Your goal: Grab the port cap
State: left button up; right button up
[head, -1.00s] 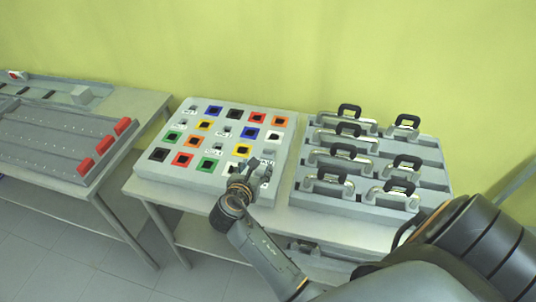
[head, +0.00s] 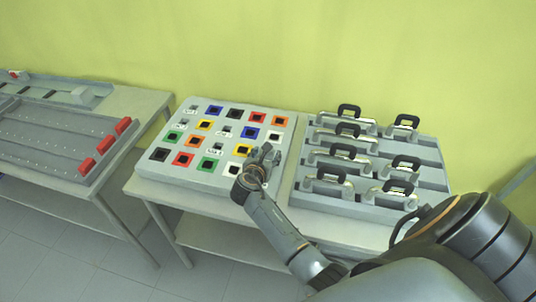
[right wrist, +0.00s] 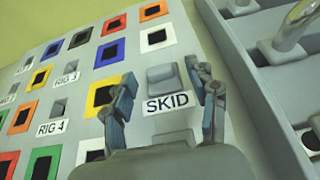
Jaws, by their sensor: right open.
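A light grey board (head: 150,172) on the bench holds rows of square pieces in several colours with dark centres. Which of these is the port cap, I cannot tell. My right gripper (head: 268,153) is over the board's right side, open and empty. A yellow square piece (right wrist: 103,95) is beside the left finger, and a white one (right wrist: 157,38) is beyond the recess. My left gripper is not in view.
A second bench at the left carries a grey panel (head: 50,135) with red blocks (head: 104,145). A wall is behind.

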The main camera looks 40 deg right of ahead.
grip_shut()
jog(key=shift+r, duration=0.1)
